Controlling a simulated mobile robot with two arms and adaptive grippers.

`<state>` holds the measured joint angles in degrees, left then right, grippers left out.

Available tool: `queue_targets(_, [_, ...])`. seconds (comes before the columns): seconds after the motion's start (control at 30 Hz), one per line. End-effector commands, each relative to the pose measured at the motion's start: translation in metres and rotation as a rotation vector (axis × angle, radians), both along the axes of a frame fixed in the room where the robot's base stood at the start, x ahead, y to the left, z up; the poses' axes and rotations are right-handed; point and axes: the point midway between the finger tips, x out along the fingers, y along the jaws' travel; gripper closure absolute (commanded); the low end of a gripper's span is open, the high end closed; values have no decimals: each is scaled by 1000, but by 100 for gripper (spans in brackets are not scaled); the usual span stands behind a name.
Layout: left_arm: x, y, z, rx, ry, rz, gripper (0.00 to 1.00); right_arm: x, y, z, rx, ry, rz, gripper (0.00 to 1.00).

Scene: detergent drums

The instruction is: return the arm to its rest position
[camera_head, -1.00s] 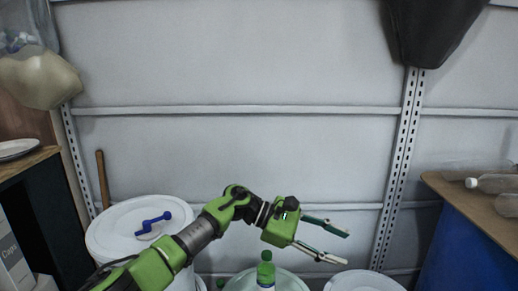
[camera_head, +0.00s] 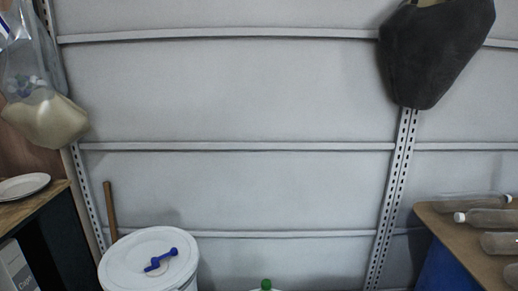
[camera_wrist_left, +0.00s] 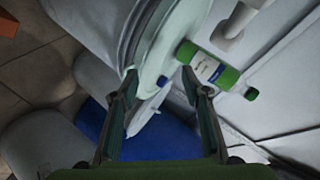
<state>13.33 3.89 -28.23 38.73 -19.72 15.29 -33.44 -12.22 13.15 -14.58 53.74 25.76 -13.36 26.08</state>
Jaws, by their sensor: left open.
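My left gripper (camera_wrist_left: 160,82) shows only in the left wrist view. Its two dark fingers are spread apart with nothing held between them. A green bottle (camera_wrist_left: 228,76) with a pale label appears beyond the right fingertip, next to a pale round drum lid (camera_wrist_left: 175,35). I cannot tell the distance between finger and bottle. No arm of mine shows in the head view. There, a green cap (camera_head: 266,285) just shows at the bottom edge. My right gripper is in neither view.
A white drum (camera_head: 150,262) with a blue handle (camera_head: 162,260) on its lid stands at lower left. A shelf with a plate (camera_head: 22,187) is at left. Clear bottles (camera_head: 490,217) lie on a table (camera_head: 450,228) at right. A dark bag (camera_head: 437,50) hangs upper right.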

Motion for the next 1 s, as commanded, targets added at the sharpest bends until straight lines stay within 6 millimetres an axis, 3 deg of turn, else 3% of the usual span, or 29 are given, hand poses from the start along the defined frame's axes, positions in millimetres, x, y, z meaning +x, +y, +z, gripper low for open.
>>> queue_targets(0.03, [-25, 14, -16, -26, 83, 62, 57, -15, 1, 2, -25, 22, 37, 37])
queue_targets(0.2, [-104, 56, -71, -109, 332, 283, 57, -60, 3, -6, -108, 87, 176, 37])
queue_targets(0.37, [-189, 91, -111, -170, 544, 490, 57, -100, 7, -9, -169, 146, 306, 37])
queue_targets(0.5, [-269, 117, -135, -210, 712, 675, 57, -135, 11, -10, -211, 195, 420, 37])
queue_targets(0.7, [-385, 148, -152, -246, 919, 932, 57, -182, 19, -8, -255, 258, 579, 37])
queue_targets(0.8, [-430, 157, -154, -256, 992, 1035, 57, -201, 21, -7, -270, 282, 642, 37])
queue_targets(0.9, [-461, 164, -154, -262, 1042, 1109, 57, -214, 24, -6, -278, 298, 687, 37])
queue_targets(1.0, [-479, 167, -154, -264, 1068, 1150, 57, -220, 25, -6, -282, 305, 712, 37])
